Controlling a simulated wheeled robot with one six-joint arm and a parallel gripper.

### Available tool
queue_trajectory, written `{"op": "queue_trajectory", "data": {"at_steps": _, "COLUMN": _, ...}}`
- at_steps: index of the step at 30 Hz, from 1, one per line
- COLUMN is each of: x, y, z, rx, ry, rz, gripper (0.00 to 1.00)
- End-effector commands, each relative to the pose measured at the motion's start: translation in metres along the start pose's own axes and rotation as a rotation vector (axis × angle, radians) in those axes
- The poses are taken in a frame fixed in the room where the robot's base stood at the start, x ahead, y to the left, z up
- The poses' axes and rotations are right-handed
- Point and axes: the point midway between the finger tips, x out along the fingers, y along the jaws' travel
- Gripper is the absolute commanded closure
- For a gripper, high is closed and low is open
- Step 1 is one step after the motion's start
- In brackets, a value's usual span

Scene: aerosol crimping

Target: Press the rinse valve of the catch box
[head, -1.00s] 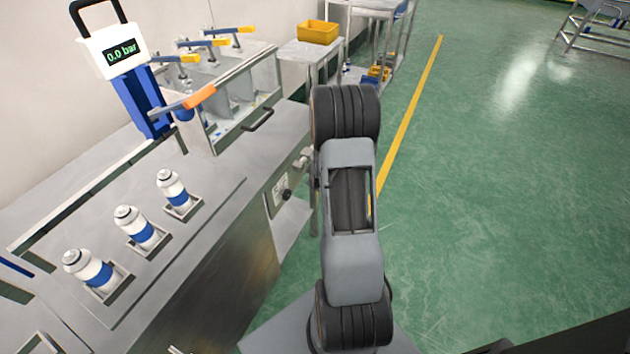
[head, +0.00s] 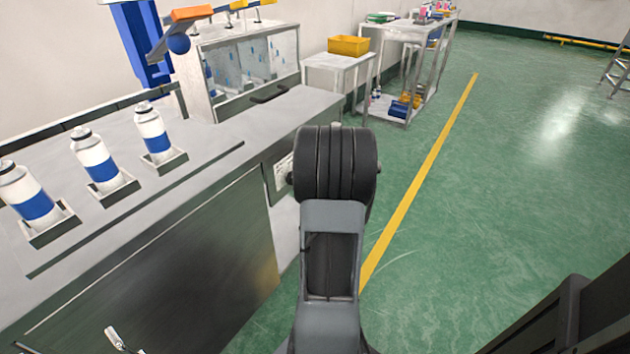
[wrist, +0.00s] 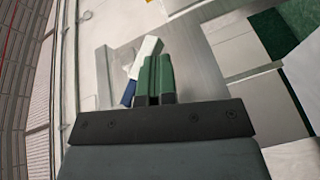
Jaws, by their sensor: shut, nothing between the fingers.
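A clear-fronted box (head: 252,75) with blue flecks inside stands on the bench at the upper left of the head view. An orange-tipped lever (head: 190,14) is near its left end. A panel with a label (head: 284,172) on the bench's front shows beside my arm, which covers part of it. I cannot tell for certain which part is the rinse valve. My gripper (wrist: 155,62) shows only in the wrist view, its green fingers together and empty. A white and blue thing (wrist: 145,55) shows just beyond them; I cannot tell whether it is touched.
Three white and blue cans (head: 96,158) stand in holders on the steel bench (head: 215,160). A yellow bin (head: 349,45) sits on a small table behind. A loaded shelf cart (head: 405,33) stands beyond it.

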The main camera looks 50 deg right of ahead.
Motion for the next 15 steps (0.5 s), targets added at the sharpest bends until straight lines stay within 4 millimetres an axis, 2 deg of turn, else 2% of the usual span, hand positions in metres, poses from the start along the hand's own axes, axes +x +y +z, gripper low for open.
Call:
{"op": "queue_trajectory", "data": {"at_steps": 1, "x": 0.003, "y": -0.007, "z": 0.006, "rx": -0.012, "ry": 0.002, "rz": 0.037, "gripper": 1.0}}
{"op": "queue_trajectory", "data": {"at_steps": 15, "x": 0.012, "y": 0.007, "z": 0.006, "rx": -0.093, "ry": 0.046, "rz": 0.226, "gripper": 1.0}}
